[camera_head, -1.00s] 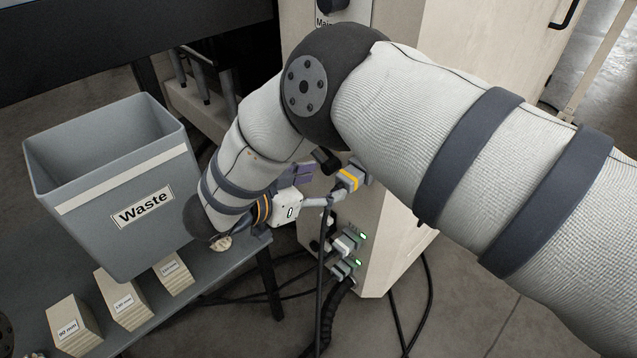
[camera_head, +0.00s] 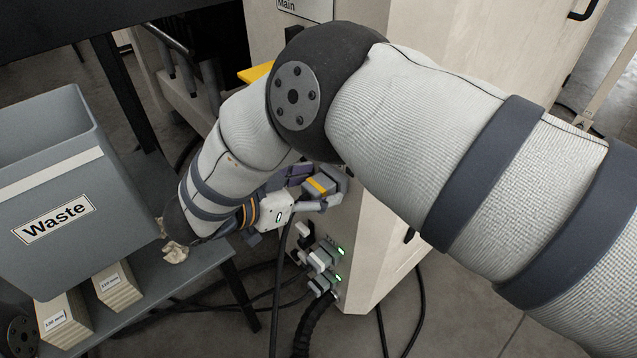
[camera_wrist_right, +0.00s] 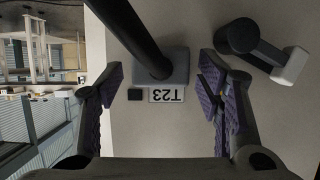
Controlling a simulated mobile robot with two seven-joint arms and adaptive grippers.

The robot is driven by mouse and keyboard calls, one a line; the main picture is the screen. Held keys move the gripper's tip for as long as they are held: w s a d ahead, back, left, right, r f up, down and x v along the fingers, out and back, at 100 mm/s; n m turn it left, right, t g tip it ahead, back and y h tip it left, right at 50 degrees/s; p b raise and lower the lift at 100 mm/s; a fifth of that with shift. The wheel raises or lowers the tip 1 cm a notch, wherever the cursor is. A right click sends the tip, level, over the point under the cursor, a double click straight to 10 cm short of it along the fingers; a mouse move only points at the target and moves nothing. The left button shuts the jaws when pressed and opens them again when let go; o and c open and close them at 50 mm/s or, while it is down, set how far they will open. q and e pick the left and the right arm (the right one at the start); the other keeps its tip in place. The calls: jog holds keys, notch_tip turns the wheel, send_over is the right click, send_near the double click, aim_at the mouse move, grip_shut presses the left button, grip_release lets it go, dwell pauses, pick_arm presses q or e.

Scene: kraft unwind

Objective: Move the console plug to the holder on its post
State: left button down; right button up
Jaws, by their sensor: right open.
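A grey plug with a yellow band (camera_head: 319,186) sits at the pale cabinet's side in the head view. My right gripper (camera_head: 312,190) is at this plug. Its purple-padded fingers (camera_wrist_right: 165,88) are open on either side of it in the wrist view, with visible gaps. A dark round part with a pale end (camera_wrist_right: 262,48) is to their right. I cannot tell which part is the holder. My left gripper is out of view.
Several plugs (camera_head: 318,261) with green lights are in the cabinet (camera_head: 375,240) lower down. Black cables hang to the floor. A grey Waste bin (camera_head: 50,185) and labelled blocks (camera_head: 64,322) stand on the bench (camera_head: 190,268) at left.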

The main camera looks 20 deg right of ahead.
aim_at(301, 198)
jog(key=shift+d, duration=0.1)
jog(key=shift+c, duration=0.2)
grip_shut()
dwell(0.5)
jog(key=shift+s+a, duration=0.3)
jog(key=shift+a, duration=0.55)
jog(key=shift+s+a, duration=0.25)
jog(key=shift+a, duration=0.6)
jog(key=shift+s+a+b, duration=0.2)
jog(key=shift+a+b, duration=0.35)
jog(key=shift+a, duration=0.05)
jog(key=shift+s+a+r+b, duration=0.1)
jog(key=shift+s+a+b, duration=0.1)
jog(key=shift+a, duration=0.25)
jog(key=shift+s+a+b, duration=0.1)
jog(key=shift+a+b, duration=0.1)
jog(key=shift+a, duration=0.25)
